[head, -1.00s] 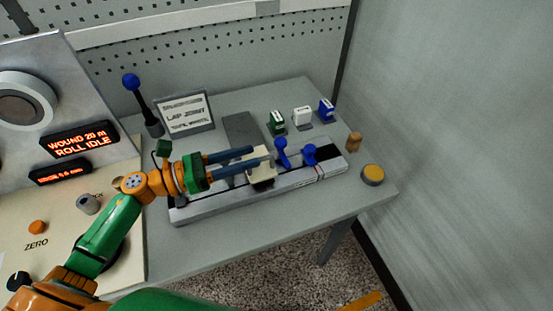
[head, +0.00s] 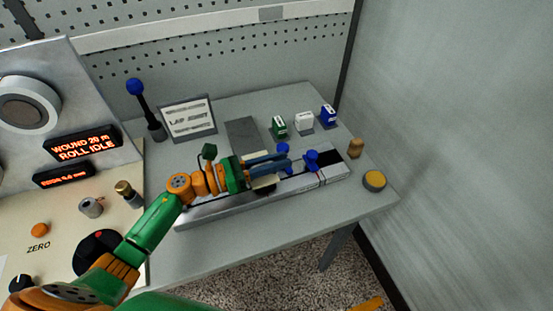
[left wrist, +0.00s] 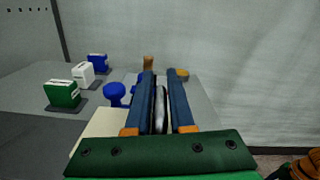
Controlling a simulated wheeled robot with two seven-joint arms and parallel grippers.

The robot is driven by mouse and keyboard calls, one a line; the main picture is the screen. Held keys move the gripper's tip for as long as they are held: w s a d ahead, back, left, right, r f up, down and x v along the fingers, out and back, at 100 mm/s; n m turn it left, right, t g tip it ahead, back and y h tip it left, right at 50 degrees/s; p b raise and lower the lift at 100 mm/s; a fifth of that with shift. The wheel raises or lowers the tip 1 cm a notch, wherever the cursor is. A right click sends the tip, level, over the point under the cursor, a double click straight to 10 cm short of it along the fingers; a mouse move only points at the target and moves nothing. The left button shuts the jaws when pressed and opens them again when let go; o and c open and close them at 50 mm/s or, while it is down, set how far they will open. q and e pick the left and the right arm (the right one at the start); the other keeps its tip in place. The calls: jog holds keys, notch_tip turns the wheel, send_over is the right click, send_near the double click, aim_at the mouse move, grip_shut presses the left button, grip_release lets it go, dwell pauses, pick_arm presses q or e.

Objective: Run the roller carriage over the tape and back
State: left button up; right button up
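The cream roller carriage (head: 265,184) sits on the long grey rail block (head: 222,212) in the head view, mostly hidden under my left gripper. Its cream top also shows at the lower left of the left wrist view (left wrist: 108,124). My left gripper (head: 285,160) reaches along the rail over the carriage, its blue fingers pointing right. In the left wrist view its fingers (left wrist: 163,80) stand apart; a pale, dark-edged shape shows in the gap, and I cannot tell whether they touch it. Pale strip and red marks (head: 321,177) lie toward the rail's right end.
Blue-knobbed levers (head: 311,160) stand by the rail near my fingertips. Green (head: 279,127), white (head: 304,121) and blue (head: 328,116) small boxes stand behind. A wooden peg (head: 355,148) and a yellow button (head: 374,180) are at the right. A sign (head: 188,119) stands behind left.

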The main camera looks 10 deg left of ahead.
pick_arm(q)
grip_shut()
dwell(1.0)
jog(key=shift+w+a+f+b, duration=0.15)
jog(key=shift+w+b, duration=0.15)
jog(key=shift+b, duration=0.2)
jog(key=w+a+b, duration=0.1)
jog(key=w+a, duration=0.1)
jog(key=w, duration=0.1)
jog(key=shift+b, duration=0.4)
jog(key=shift+s, duration=0.15)
jog(key=o, duration=0.5)
grip_release()
jog(key=shift+d+r, duration=0.1)
jog(key=shift+r, duration=0.1)
pick_arm(e)
jog(key=w+f, duration=0.1)
jog(key=a+f, duration=0.1)
jog(key=shift+w+f, duration=0.3)
jog(key=shift+w, duration=0.05)
